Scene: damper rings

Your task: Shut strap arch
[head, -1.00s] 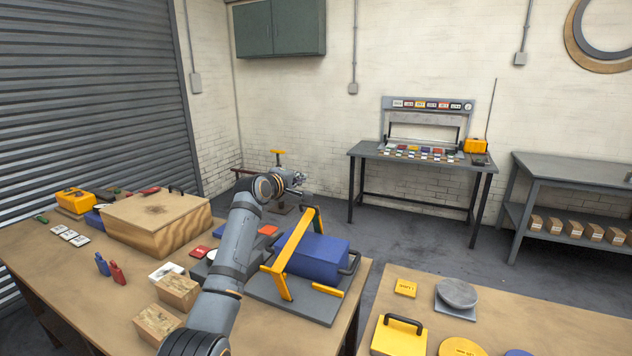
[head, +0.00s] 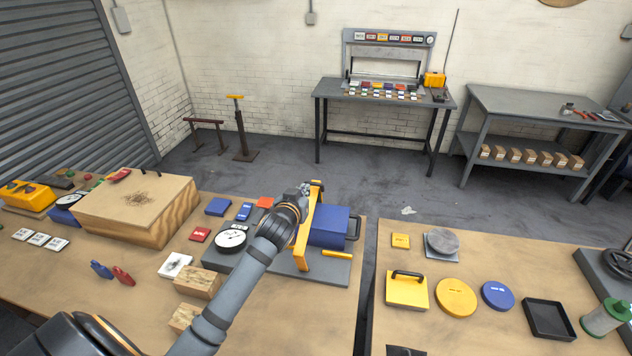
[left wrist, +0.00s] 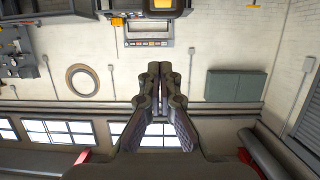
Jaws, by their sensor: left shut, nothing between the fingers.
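The yellow strap arch (head: 306,238) stands raised on a grey base plate (head: 322,272), at the left side of a blue block (head: 327,228) with a dark handle. Its top is near the block's upper left edge, and it does not lie across the block. My left gripper (head: 305,188) is close against the arch's top from the left; I cannot tell whether they touch. My forearm hides part of the plate's left side. In the left wrist view my left gripper (left wrist: 160,75) is shut with nothing between its fingers. My right gripper is out of view.
A short yellow bar (head: 337,254) lies on the plate before the block. A round dial (head: 231,240) and wooden blocks (head: 198,283) lie close to my arm. A large wooden box (head: 140,205) stands left. A gap separates this table from the right table (head: 460,325).

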